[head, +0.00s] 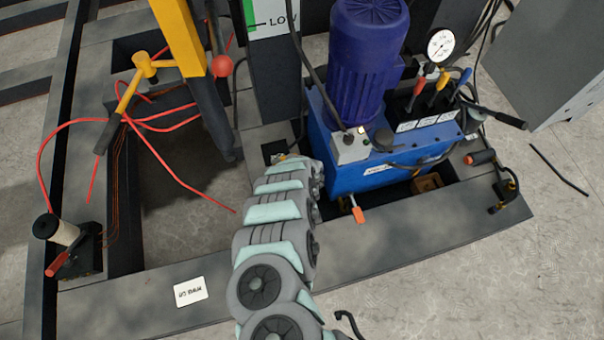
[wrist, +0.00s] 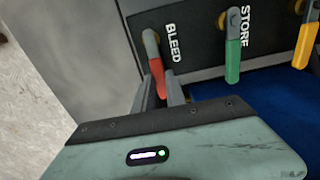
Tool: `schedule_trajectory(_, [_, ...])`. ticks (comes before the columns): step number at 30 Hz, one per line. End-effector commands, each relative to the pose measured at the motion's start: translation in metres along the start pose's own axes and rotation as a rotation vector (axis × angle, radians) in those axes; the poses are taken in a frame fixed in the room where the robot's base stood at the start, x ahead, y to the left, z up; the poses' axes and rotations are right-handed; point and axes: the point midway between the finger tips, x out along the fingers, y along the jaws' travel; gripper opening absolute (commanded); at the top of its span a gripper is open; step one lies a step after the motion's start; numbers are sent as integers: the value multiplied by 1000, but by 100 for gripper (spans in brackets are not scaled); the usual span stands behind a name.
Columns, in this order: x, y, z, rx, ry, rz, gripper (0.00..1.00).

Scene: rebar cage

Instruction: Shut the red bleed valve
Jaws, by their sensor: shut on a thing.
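My gripper (wrist: 159,88) is shut on the lower part of this handle, one finger on each side. The fingers partly hide the handle's end. In the head view my arm reaches away to the left of the blue pump unit (head: 375,170), and the bleed valve and my fingertips are hidden there.
In the wrist view a green STORE handle (wrist: 233,60) and a yellow handle (wrist: 305,45) hang to the right. In the head view an orange handle (head: 358,214) sticks out of the pump's front. Red hoses (head: 165,165) and a yellow post (head: 180,35) stand left.

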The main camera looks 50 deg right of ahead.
Motion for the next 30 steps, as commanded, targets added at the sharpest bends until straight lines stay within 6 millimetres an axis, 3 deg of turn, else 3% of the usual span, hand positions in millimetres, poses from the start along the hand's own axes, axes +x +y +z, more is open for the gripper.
schedule_trajectory(5, [0, 0, 0, 2, 0, 1, 0])
schedule_trajectory(6, [0, 0, 0, 2, 0, 1, 18])
schedule_trajectory(13, [0, 0, 0, 0, 0, 0, 37])
schedule_trajectory(23, [-5, 0, 0, 0, 0, 0, 38])
schedule_trajectory(30, [-46, -1, 2, 0, -2, -1, 38])
